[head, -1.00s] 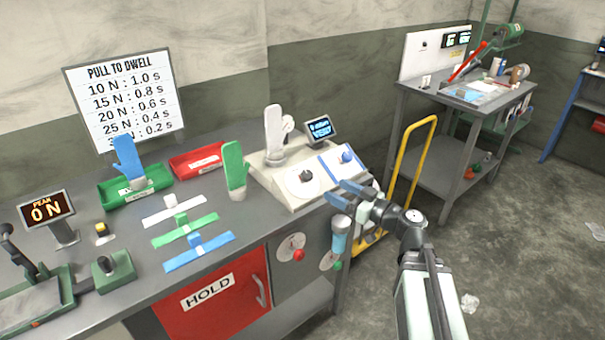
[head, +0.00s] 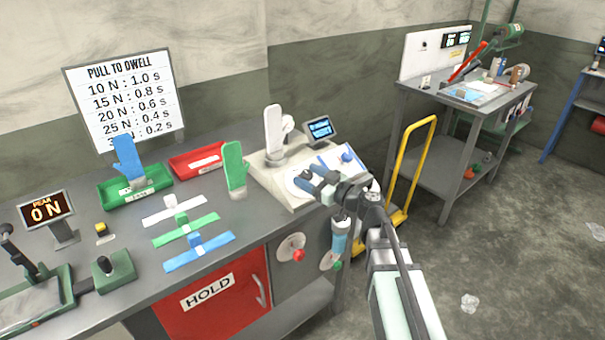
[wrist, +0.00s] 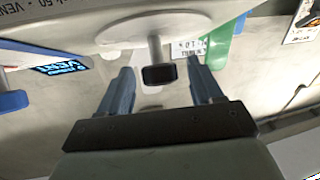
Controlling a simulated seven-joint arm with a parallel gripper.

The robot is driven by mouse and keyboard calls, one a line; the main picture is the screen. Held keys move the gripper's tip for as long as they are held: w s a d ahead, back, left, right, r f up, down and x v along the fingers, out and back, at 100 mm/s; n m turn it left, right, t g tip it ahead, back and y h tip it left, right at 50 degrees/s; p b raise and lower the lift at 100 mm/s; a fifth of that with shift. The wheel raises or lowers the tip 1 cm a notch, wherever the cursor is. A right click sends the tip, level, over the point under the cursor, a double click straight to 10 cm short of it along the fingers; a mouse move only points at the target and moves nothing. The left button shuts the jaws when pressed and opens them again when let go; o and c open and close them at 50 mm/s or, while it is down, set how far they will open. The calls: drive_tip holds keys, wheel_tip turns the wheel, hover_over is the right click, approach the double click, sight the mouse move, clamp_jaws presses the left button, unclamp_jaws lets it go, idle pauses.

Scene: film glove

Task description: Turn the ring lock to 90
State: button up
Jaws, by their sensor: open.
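A pale console (head: 272,178) stands at the bench's right end. Its round white dial (head: 293,188) has a dark knob, now hidden behind my gripper in the head view. I cannot tell for certain that this dial is the ring lock. My gripper (head: 309,180) is open over the dial, its blue fingers pointing left. In the wrist view, my gripper (wrist: 158,82) has its two fingers apart, with a dark-ended knob (wrist: 158,74) on a pale stem between and just beyond them. I cannot tell whether they touch it. No 90 mark is readable.
A white mitt form (head: 273,130) stands upright at the console's back, beside a small screen (head: 320,129). A green mitt (head: 234,166) stands left of the console. A blue knob (head: 347,156) is close to the right. A yellow trolley handle (head: 418,160) stands right of the bench.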

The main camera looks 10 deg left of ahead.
drive_tip(key=shift+x, duration=1.45)
drive_tip(key=shift+c, duration=0.2)
drive_tip(key=c, duration=0.9)
